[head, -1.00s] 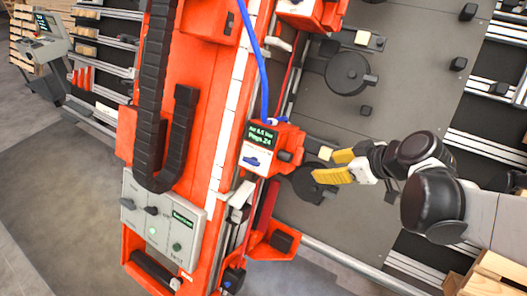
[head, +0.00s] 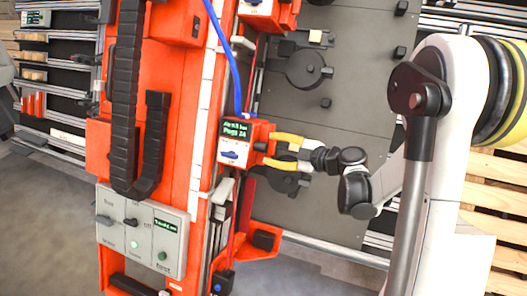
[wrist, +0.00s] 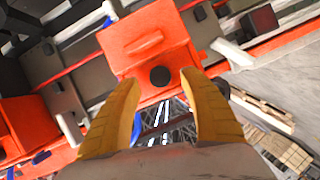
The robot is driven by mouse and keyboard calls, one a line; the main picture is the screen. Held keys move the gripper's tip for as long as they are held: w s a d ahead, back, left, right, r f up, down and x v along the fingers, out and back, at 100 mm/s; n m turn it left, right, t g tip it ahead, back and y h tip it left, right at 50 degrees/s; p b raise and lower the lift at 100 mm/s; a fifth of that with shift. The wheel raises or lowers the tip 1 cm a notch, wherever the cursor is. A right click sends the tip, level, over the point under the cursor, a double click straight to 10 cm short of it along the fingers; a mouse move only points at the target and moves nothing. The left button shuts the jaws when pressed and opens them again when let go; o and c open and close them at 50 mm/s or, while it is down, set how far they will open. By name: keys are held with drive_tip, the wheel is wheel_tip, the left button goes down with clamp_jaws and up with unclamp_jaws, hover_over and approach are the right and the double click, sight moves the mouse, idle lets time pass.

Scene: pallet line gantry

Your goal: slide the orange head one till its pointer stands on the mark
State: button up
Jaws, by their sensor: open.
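An orange head (head: 236,160) with a small green-text display and a blue switch sits on the gantry's rail. A second orange head (head: 266,14) is higher up, partly cut off by the frame. My gripper (head: 270,149) is open at the right side of the lower head, its yellow fingers reaching toward it. In the wrist view, a round black knob (wrist: 159,76) on the orange block (wrist: 148,40) shows between the two fingertips; I cannot tell whether they touch it. A pale strip (head: 207,95) runs along the gantry. The pointer and mark cannot be made out clearly.
A blue hose (head: 224,45) rises from the lower head. A grey control box (head: 141,228) with knobs stands lower left. A dark plate (head: 350,85) with round black fittings lies to the right. Wooden pallets (head: 492,200) are at far right.

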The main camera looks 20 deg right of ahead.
sight(266, 148)
drive_tip(key=shift+b+x, duration=0.3)
drive_tip(key=shift+x, duration=1.4)
drive_tip(key=shift+c, duration=0.5)
clamp_jaws()
drive_tip(key=shift+r, duration=0.1)
